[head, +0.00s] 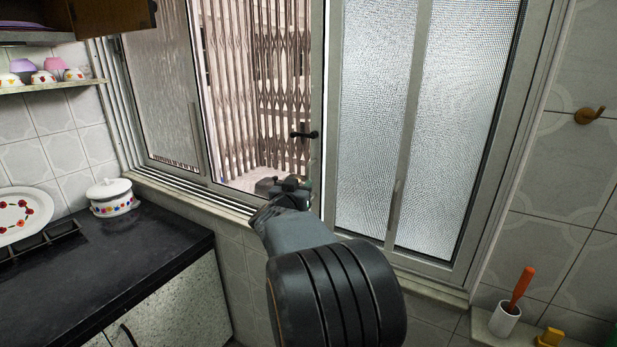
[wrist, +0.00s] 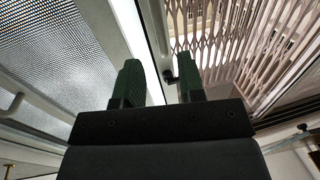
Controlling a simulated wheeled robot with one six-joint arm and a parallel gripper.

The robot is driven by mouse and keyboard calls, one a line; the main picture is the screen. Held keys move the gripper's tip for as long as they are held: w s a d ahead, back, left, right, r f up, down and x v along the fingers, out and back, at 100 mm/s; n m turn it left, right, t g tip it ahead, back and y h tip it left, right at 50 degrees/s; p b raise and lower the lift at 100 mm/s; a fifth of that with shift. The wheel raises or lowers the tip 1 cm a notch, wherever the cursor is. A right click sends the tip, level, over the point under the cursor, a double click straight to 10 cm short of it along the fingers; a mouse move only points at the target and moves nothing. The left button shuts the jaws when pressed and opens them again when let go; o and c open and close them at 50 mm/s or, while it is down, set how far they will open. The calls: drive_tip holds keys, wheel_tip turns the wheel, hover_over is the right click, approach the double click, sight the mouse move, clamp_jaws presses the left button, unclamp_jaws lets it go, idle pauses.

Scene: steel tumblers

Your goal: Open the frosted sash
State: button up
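The frosted sash (head: 375,120) fills the right half of the window in the head view, with a pale metal frame and textured glass. In the wrist view its glass (wrist: 45,60) is at upper left. A small black latch (head: 303,135) sits on the frame edge beside the opening; in the wrist view it (wrist: 170,76) shows between the fingertips, apparently beyond them. My gripper (head: 290,185) is low by that frame edge. In the wrist view my gripper (wrist: 159,80) has two green fingers apart with nothing held. Whether a finger touches the frame I cannot tell.
A folding lattice grille (head: 255,85) stands behind the gap. Another sash (head: 165,90) is at left. A black counter (head: 110,265) with a lidded white pot (head: 112,200) is at lower left. A white cup (head: 505,318) with an orange-handled tool stands on the right ledge.

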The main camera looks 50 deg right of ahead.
sight(308, 176)
drive_tip(key=x, duration=0.7)
drive_tip(key=shift+w+d, duration=0.15)
drive_tip(key=shift+d, duration=0.05)
clamp_jaws()
idle(0.4)
